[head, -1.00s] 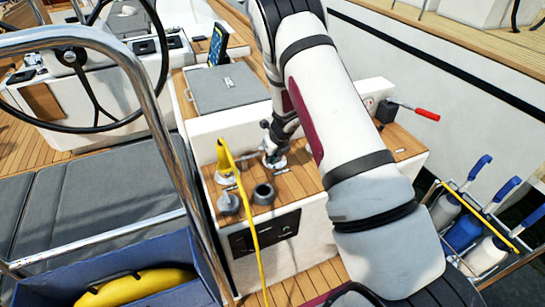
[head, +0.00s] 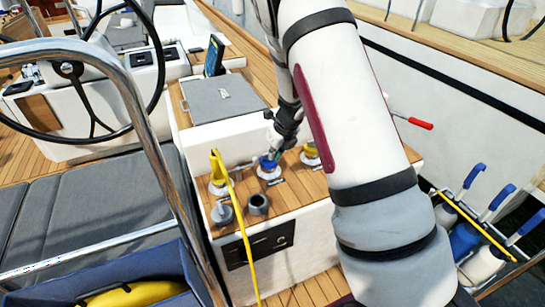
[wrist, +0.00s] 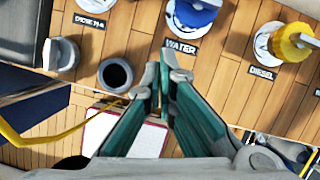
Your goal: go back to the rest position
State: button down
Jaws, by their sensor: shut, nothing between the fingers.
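My gripper (head: 276,150) is shut and empty. In the head view it hangs over the wooden-topped console, just above and partly in front of the blue water cap (head: 268,163). In the wrist view my gripper (wrist: 164,68) has its green fingers together, pointing at the wooden top beside the WATER label (wrist: 180,46). The blue cap (wrist: 195,12) is cut off by the top edge there. I cannot tell from these views how far the fingertips are above the wood.
A yellow diesel cap (wrist: 290,42) sits to the right. A dark round socket (wrist: 115,74) and a grey fitting (wrist: 62,55) are to the left. A yellow cord (head: 240,225) hangs over the console front. A steel rail (head: 150,150) and steering wheel (head: 92,100) stand left; bottles (head: 467,235) are right.

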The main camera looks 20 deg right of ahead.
dwell(0.4)
notch_tip(320, 180, up, 16)
jog(key=w+d+m+t+h, duration=0.2)
jog(key=m+t, duration=0.2)
jog(key=m, duration=0.6)
jog(key=s+d+r+m+h, duration=0.1)
jog(key=s+r+m, duration=0.3)
jog(key=r+m, duration=0.2)
jog(key=s+d+r+m+h, duration=0.1)
jog(key=s+r+m+h, duration=0.1)
jog(key=s+r+m, duration=0.3)
jog(key=s+a+r+m+y, duration=0.1)
jog(key=s+a+m, duration=0.3)
jog(key=s, duration=0.5)
jog(key=s+a+r+m+g+y, duration=0.1)
jog(key=s+a+m, duration=0.3)
jog(key=s+m, duration=0.4)
jog(key=s+a+r+m+g+y, duration=0.1)
jog(key=s+a+m, duration=0.3)
jog(key=s, duration=0.5)
jog(key=shift+s+a+r+m+y, duration=0.15)
jog(key=shift+s+a+m+y, duration=0.25)
jog(key=shift+m, duration=0.7)
jog(key=shift+a, duration=0.1)
